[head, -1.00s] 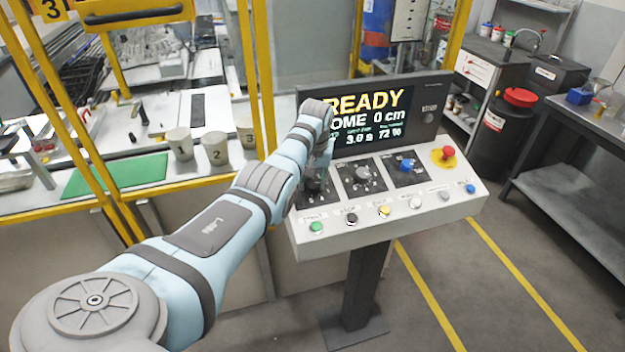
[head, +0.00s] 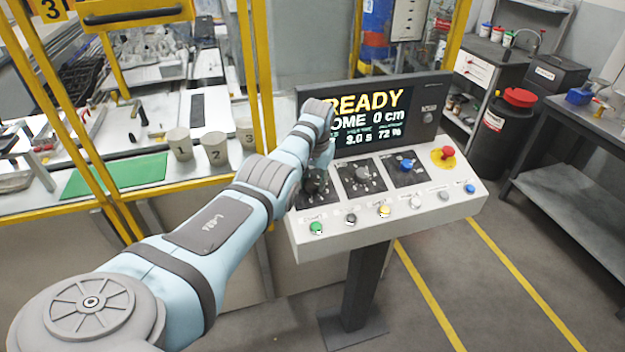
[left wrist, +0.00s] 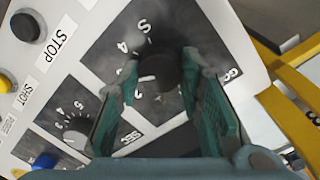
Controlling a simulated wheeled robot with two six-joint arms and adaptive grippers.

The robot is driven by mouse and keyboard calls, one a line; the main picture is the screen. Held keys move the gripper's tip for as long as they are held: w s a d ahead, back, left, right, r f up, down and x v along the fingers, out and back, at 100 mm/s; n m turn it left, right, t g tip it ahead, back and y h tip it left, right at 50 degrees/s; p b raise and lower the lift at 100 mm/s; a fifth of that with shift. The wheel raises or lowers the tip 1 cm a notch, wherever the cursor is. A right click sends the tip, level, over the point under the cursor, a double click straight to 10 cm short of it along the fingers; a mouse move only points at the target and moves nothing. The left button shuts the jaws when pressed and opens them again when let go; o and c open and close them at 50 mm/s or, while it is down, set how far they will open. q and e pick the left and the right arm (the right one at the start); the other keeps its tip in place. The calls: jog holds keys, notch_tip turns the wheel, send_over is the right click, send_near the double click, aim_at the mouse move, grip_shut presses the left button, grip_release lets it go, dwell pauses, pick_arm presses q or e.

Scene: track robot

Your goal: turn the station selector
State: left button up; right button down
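The station selector is the leftmost dial on the sloped console (head: 272,232). Its black knob (left wrist: 158,72) shows in the left wrist view, on a dark plate with white numbers around it. In the head view the knob (head: 317,184) is partly covered by my left gripper (head: 322,170). The two green finger pads of my left gripper (left wrist: 161,80) stand one on each side of the knob, with the fingertips very close to it. I cannot tell whether they press on it. My right gripper is in neither view.
The middle dial (head: 362,178) and a blue-knobbed dial (head: 406,166) sit to the right, then a red emergency button (head: 448,152). Several push buttons line the front edge. The screen (head: 368,118) behind reads READY. A yellow frame (head: 256,75) stands left of the console.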

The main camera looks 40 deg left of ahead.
aim_at(315, 196)
pick_arm(q)
jog(key=o, duration=0.4)
jog(key=r, duration=0.4)
jog(key=d+r, duration=0.1)
jog(key=r, duration=0.3)
jog(key=s+r, duration=0.1)
jog(key=r, duration=0.2)
jog(key=shift+d+r, duration=0.4)
jog(key=shift+s, duration=0.1)
